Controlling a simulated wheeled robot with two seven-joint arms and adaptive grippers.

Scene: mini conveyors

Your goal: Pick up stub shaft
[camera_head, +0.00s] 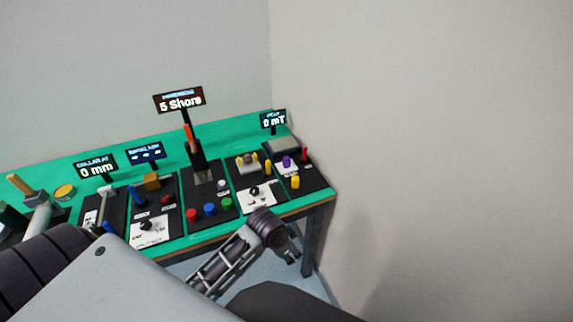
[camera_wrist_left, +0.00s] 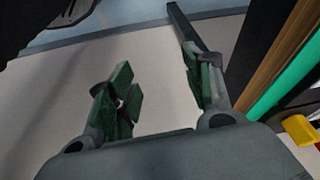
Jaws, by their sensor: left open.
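My left gripper (camera_head: 292,256) is off the front right of the table, close to its front edge, and is partly hidden behind its own wrist. In the left wrist view its green-padded fingers (camera_wrist_left: 160,100) are apart with nothing between them. I cannot tell which of the small parts is the stub shaft. Candidates are a yellow cylinder (camera_head: 295,182) near the front right corner, another yellow one (camera_head: 268,167) and a red upright one (camera_head: 304,153). A yellow piece (camera_wrist_left: 300,130) shows at the right edge of the left wrist view. My right gripper is not in view.
The green table (camera_head: 180,246) carries several black station boards with signs. Red (camera_head: 193,215), blue (camera_head: 210,209) and green (camera_head: 226,203) knobs stand in a row. A wall (camera_head: 430,150) is at the right. A dark table leg (camera_head: 308,248) stands near my left gripper.

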